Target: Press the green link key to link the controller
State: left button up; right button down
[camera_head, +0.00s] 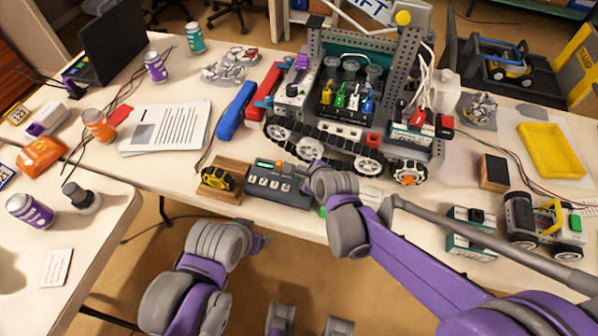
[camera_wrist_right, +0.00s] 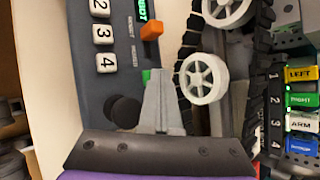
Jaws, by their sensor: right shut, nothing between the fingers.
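The controller (camera_head: 272,190) is a dark grey box with white number keys near the front edge of the table. In the right wrist view the controller (camera_wrist_right: 88,55) shows keys 2, 3 and 4, a lit green display, an orange key and a round black knob. The green link key (camera_wrist_right: 146,75) shows as a small green patch, partly hidden by my fingertips. My right gripper (camera_wrist_right: 159,75) is shut and empty, its tips over or beside that key. I cannot tell if they touch. My left arm (camera_head: 215,245) hangs low before the table; its jaws are unclear.
A tracked robot (camera_head: 340,125) stands close behind the controller, its wheels (camera_wrist_right: 203,78) next to my right fingers. A yellow-and-black wheel on a wooden block (camera_head: 218,180) is left of the controller. Printed sheets (camera_head: 165,127) lie further left. A small wheeled robot (camera_head: 545,222) stands at right.

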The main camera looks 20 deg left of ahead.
jog(key=shift+r+p, duration=0.5)
jog(key=shift+r, duration=0.3)
notch_tip(320, 180, up, 5)
jog(key=p, duration=0.3)
jog(key=shift+p, duration=0.35)
dwell(0.5)
jog(key=s+d+r+n+h+p, duration=0.1)
jog(key=s+d+n+h, duration=0.1)
jog(key=s+d+n, duration=0.4)
jog(key=s+d+r+n+g+h+p, duration=0.1)
jog(key=s+d+n, duration=0.5)
jog(key=d, duration=0.7)
jog(key=s+d+r+n+h+p, duration=0.1)
jog(key=s+d+r+n+h, duration=0.1)
jog(key=s+d+n, duration=0.5)
jog(key=s+d+h, duration=0.1)
jog(key=d, duration=0.2)
jog(key=shift+d+r+g, duration=0.3)
jog(key=shift+r, duration=0.05)
